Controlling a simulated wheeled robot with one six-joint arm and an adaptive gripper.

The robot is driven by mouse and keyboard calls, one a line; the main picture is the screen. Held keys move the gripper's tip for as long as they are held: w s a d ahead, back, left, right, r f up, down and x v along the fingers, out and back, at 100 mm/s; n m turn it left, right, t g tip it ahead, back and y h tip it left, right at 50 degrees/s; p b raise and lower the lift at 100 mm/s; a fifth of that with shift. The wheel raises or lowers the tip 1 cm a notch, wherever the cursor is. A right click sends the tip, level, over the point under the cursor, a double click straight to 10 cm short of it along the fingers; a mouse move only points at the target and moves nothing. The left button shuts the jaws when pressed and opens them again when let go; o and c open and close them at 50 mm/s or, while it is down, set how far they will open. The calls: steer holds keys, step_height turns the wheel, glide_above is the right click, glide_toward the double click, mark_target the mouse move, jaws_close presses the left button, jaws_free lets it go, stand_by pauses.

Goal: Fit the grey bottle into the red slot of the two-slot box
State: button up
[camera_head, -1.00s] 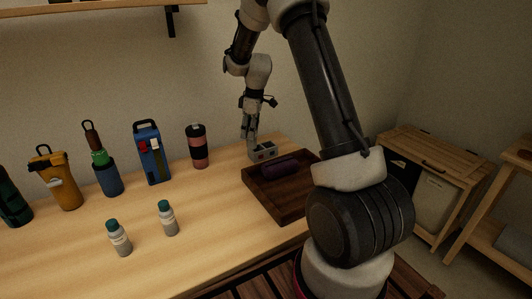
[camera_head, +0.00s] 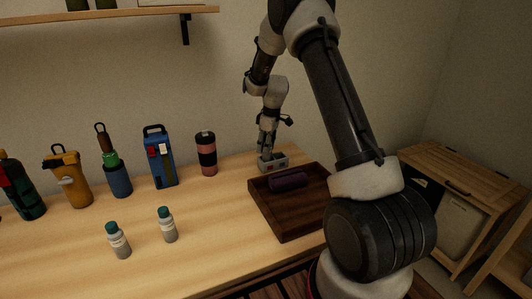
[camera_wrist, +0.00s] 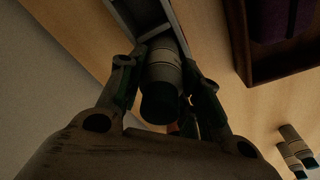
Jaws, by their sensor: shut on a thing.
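My gripper (camera_wrist: 160,92) is shut on a grey bottle (camera_wrist: 164,62) with a dark cap, its cap end nearest the wrist camera. The small grey two-slot box (camera_head: 281,163) stands at the back of the table, and its grey rim (camera_wrist: 124,14) shows just beyond the bottle in the wrist view. In the head view my gripper (camera_head: 267,150) is right over the box. The far end of the bottle is at or inside a slot. I cannot tell how deep, and no red slot colour shows clearly.
A dark wooden tray (camera_head: 290,222) with a purple roll (camera_head: 288,181) is close in front of the box. A pink and black tumbler (camera_head: 206,154) stands left of it. Two similar green-capped bottles (camera_head: 119,240) (camera_head: 167,224) stand nearer the front.

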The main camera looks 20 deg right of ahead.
steer(key=shift+f, duration=1.25)
steer(key=shift+f, duration=0.15)
steer(key=o, duration=1.1)
steer(key=shift+c, duration=0.2)
